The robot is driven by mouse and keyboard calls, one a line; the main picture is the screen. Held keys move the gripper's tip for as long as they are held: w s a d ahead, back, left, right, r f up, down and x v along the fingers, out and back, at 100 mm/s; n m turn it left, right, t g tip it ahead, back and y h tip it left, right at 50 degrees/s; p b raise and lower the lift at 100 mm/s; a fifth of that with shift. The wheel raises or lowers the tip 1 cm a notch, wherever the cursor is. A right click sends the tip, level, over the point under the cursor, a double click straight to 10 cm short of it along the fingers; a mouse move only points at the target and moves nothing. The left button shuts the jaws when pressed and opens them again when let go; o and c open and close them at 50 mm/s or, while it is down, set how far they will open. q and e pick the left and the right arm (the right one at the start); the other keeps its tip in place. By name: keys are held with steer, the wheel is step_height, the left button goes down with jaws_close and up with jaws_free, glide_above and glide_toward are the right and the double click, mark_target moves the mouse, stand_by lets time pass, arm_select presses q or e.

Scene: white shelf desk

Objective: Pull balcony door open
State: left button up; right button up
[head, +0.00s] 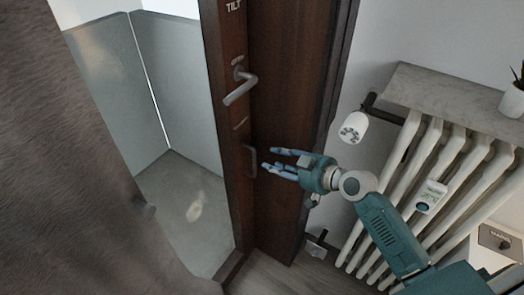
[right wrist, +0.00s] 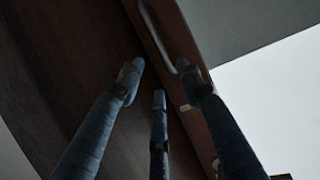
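The balcony door's dark brown wooden stile (head: 228,190) stands upright left of centre in the head view. It carries a grey lever handle (head: 240,88), with lettering including "TILT" above it, and a smaller grey pull handle (head: 249,160) below. My right gripper (head: 268,160) is beside the pull handle, on its right. Its blue fingers are spread and appear empty. In the right wrist view the fingers (right wrist: 165,80) are apart, with a grey bar, apparently the pull handle (right wrist: 154,35), beyond their tips. I cannot tell whether they touch it. My left gripper is not in view.
A grey-brown curtain (head: 70,170) hangs at the left. Grey balcony walls (head: 175,80) show beyond the door. A white radiator (head: 400,165) under a stone shelf (head: 450,95) is close to my right arm. A potted plant (head: 513,100) stands on the shelf.

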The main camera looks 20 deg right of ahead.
mark_target(255, 156)
steer(key=x, duration=1)
steer(key=shift+s+a+f+p, duration=0.1)
steer(key=shift+p, duration=0.3)
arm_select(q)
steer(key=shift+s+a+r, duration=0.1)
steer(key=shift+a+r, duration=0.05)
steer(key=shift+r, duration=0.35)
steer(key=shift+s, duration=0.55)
arm_select(e)
jaws_close()
